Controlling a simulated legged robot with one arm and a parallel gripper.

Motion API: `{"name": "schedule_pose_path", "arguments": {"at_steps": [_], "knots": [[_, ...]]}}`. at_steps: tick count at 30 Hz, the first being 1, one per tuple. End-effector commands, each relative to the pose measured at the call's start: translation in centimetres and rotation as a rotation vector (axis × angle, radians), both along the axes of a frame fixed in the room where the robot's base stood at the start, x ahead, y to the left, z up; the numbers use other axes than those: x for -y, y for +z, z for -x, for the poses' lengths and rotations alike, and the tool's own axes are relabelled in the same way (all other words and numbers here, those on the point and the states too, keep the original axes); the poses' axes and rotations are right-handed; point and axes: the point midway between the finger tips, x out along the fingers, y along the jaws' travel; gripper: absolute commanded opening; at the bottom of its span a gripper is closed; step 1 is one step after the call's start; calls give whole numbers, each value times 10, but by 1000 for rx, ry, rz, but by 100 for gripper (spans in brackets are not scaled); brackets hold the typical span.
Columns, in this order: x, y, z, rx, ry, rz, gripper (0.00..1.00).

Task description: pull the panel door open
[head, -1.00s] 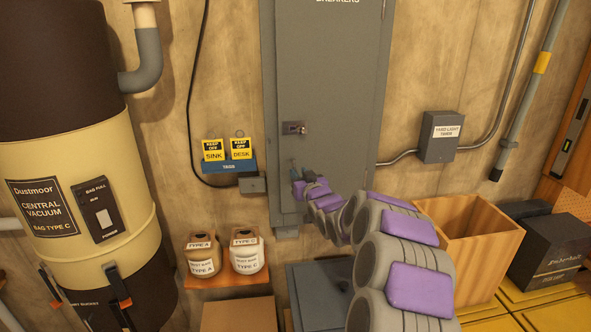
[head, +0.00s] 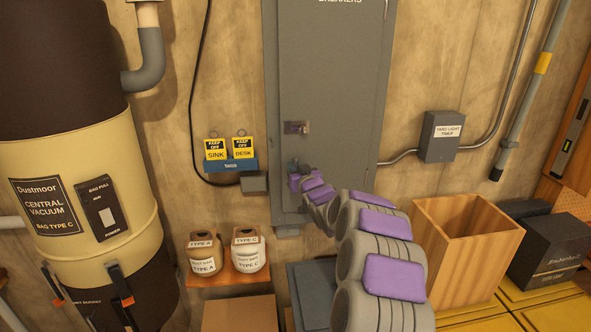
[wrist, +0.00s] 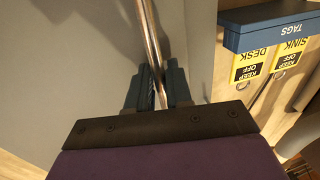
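The grey panel door (head: 335,85), marked BREAKERS, looks shut in its wall cabinet. A small metal latch (head: 296,128) sits near its left edge. My gripper (head: 293,166) is at the door's lower left, below the latch in the head view. In the wrist view, which is upside down, my gripper's two dark fingers (wrist: 159,88) stand close together with a narrow gap. A shiny metal bar (wrist: 150,40) runs down the picture to between them. I cannot tell whether the fingers touch it. The fingertips are small in the head view.
A blue TAGS box (head: 231,166) with yellow tags is close left of the door. A vacuum canister (head: 85,165) stands further left. A timer box (head: 441,136) is on the right wall. A wooden bin (head: 425,255) and black box (head: 548,255) stand at lower right.

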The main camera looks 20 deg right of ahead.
Motion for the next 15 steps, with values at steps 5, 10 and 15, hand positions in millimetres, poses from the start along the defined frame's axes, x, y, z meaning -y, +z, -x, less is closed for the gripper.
{"name": "schedule_pose_path", "arguments": {"at_steps": [5,10,15], "knots": [[0,0,0,1,1,1,0],[0,1,0,1,2,2,0],[0,1,0,2,2,2,0]]}}
